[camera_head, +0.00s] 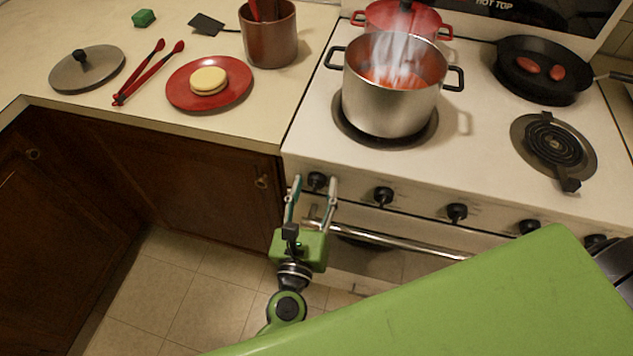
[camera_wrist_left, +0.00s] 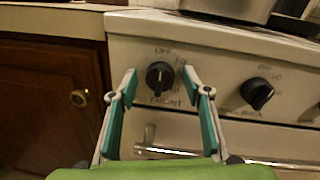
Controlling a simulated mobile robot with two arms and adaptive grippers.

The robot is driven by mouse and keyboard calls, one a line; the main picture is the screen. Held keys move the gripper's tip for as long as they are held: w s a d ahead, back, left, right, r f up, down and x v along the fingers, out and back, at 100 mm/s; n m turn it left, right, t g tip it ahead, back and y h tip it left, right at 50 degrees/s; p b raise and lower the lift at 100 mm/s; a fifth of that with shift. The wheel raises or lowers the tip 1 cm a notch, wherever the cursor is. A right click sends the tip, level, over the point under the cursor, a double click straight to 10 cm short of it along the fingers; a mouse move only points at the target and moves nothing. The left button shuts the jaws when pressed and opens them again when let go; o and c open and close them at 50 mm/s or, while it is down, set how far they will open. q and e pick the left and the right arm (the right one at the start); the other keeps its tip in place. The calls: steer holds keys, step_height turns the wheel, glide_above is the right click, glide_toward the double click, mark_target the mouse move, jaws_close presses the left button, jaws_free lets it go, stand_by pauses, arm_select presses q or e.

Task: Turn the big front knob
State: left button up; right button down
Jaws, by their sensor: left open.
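The front panel of the white stove carries a row of black knobs. The leftmost knob (camera_head: 317,181) sits at the panel's left end; in the left wrist view this knob (camera_wrist_left: 160,77) has markings around it and a label below that seems to read "FRONT". My left gripper (camera_head: 312,182) is open, its two fingers on either side of that knob in the head view. In the left wrist view the gripper (camera_wrist_left: 160,80) is open with the knob between its fingertips; I cannot tell whether they touch it. My right gripper is not in view.
A steaming metal pot (camera_head: 393,95) stands on the front left burner. An oven handle bar (camera_head: 400,241) runs below the knobs. A second knob (camera_wrist_left: 257,93) is to the right. A cabinet (camera_wrist_left: 45,95) with a round pull is at left.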

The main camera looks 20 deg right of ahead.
arm_select(q)
steer(key=shift+s, duration=0.1)
steer(key=c, duration=1.1)
steer(key=m, duration=0.3)
steer(key=shift+b, duration=0.4)
steer(key=m, duration=0.5)
steer(key=shift+m+h, duration=0.3)
steer(key=m, duration=0.4)
steer(key=shift+f+m, duration=0.1)
steer(key=shift+m, duration=0.3)
steer(key=m, duration=0.3)
steer(key=shift+m+h+p, duration=0.35)
steer(key=shift+m+h, duration=0.05)
steer(key=m+p, duration=0.1)
steer(key=m, duration=0.3)
steer(key=m+p, duration=0.1)
steer(key=m, duration=0.3)
steer(key=shift+m+h+p, duration=0.3)
steer(key=shift+a+m+g+p, duration=0.1)
steer(key=shift+m+g+p, duration=0.3)
steer(key=shift+m, duration=1)
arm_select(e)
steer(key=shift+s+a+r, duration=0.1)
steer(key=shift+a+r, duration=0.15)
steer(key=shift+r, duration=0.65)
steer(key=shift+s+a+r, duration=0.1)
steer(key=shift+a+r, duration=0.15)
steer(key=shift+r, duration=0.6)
arm_select(q)
steer(key=shift+w, duration=0.2)
